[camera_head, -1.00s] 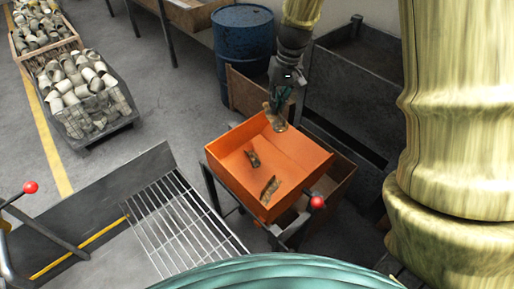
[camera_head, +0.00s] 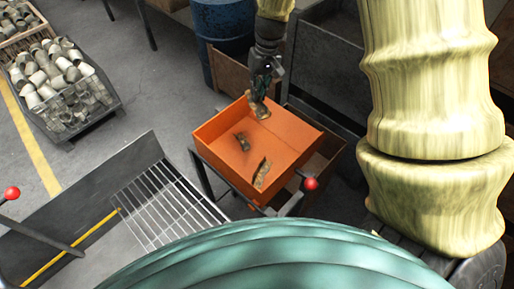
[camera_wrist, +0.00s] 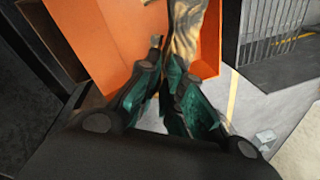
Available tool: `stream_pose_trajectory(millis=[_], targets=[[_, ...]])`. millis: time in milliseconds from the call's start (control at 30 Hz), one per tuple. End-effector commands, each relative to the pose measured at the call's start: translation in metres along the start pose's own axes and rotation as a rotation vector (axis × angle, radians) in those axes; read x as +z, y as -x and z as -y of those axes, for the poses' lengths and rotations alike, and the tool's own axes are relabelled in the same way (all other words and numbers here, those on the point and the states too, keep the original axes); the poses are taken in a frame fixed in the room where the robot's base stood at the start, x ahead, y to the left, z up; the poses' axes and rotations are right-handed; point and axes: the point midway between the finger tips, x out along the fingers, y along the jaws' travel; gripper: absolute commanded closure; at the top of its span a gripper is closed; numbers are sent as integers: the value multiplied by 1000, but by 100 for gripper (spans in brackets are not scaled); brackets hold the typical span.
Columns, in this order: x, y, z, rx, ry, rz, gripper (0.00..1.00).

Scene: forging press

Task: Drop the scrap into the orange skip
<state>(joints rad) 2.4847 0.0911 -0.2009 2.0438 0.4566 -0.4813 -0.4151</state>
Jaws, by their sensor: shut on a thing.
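The orange skip (camera_head: 282,149) is an open tray on a dark stand in the middle of the head view. Two brown scrap pieces, one at the left (camera_head: 242,141) and one nearer the front (camera_head: 262,172), lie on its floor. My gripper (camera_head: 262,88) is over the skip's far edge, pointing down. It is shut on a crumpled brown scrap (camera_head: 259,106), which hangs at or just above the skip's far side. In the wrist view the held scrap (camera_wrist: 187,35) extends beyond the green fingers, with the orange skip (camera_wrist: 112,45) behind it.
A blue drum (camera_head: 222,38) and dark metal bins (camera_head: 335,65) stand behind the skip. A red-knobbed lever (camera_head: 310,184) is at its front right corner. A metal grate (camera_head: 165,205) lies to the left.

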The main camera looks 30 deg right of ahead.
Motion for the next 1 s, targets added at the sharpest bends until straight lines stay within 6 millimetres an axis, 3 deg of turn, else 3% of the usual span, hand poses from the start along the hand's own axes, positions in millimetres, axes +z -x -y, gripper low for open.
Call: stream_pose_trajectory(millis=[333, 400, 500, 833, 1000], targets=[[0, -3, 0, 0, 1, 0, 100], [0, -3, 0, 1, 0, 0, 80], [0, -3, 0, 1, 0, 0, 66], [0, -1, 0, 1, 1, 0, 66], [-1, 12, 0, 1, 1, -2, 66]])
